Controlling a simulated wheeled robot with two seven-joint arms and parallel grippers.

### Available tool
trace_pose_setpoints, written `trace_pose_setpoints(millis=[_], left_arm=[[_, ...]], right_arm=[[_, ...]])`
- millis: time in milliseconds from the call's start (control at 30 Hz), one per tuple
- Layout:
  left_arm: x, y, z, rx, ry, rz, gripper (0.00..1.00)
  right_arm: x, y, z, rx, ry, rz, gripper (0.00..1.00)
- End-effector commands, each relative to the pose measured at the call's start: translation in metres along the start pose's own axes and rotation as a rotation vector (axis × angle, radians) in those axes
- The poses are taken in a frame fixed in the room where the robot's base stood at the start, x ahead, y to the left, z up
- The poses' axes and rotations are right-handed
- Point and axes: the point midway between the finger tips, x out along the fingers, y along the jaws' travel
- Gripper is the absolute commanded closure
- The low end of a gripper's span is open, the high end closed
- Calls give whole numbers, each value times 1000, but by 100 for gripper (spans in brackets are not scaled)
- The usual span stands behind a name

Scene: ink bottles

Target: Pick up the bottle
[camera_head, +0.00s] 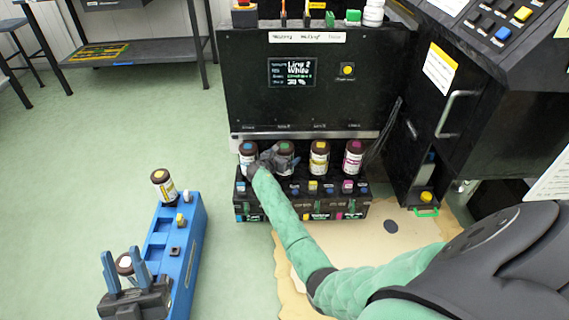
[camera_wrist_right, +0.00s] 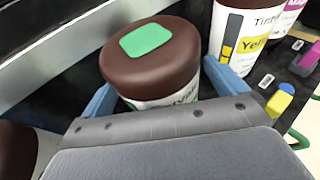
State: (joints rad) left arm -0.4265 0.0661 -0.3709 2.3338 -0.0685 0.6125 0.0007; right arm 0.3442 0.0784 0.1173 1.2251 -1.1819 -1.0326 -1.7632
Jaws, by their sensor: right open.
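Several dark-capped bottles stand in a row on the black rack. The green-capped bottle (camera_head: 285,150) is second from left. In the right wrist view its brown cap with a green square (camera_wrist_right: 150,60) fills the middle. My right gripper (camera_head: 268,160) is at it, with blue fingers (camera_wrist_right: 163,95) open on either side of the bottle. Contact is unclear.
The blue-capped bottle (camera_head: 247,150) stands left of the green one; yellow-capped (camera_head: 319,158) and magenta-capped (camera_head: 353,158) bottles stand right. A black panel (camera_head: 240,100) rises behind. Another bottle (camera_head: 163,185) stands at the blue holder's (camera_head: 192,235) far end. Green floor lies between holder and rack.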

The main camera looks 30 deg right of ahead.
Motion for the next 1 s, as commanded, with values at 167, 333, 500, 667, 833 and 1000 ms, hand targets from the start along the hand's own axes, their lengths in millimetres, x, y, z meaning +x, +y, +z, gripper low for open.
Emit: trace_pose_setpoints(millis=[167, 333, 500, 667, 833, 1000], left_arm=[[3, 0, -8, 2, 27, 2, 67], [3, 0, -8, 2, 27, 2, 67], [3, 0, -8, 2, 26, 2, 67], [3, 0, -7, 2, 25, 3, 67], [3, 0, -7, 2, 25, 4, 67], [3, 0, -7, 1, 21, 3, 67]], right_arm=[[3, 0, 0, 0, 0, 0, 3], [3, 0, 0, 0, 0, 0, 3], [3, 0, 0, 0, 0, 0, 32], [3, 0, 0, 0, 0, 0, 64], [3, 0, 1, 0, -1, 0, 66], [3, 0, 3, 0, -1, 0, 66]])
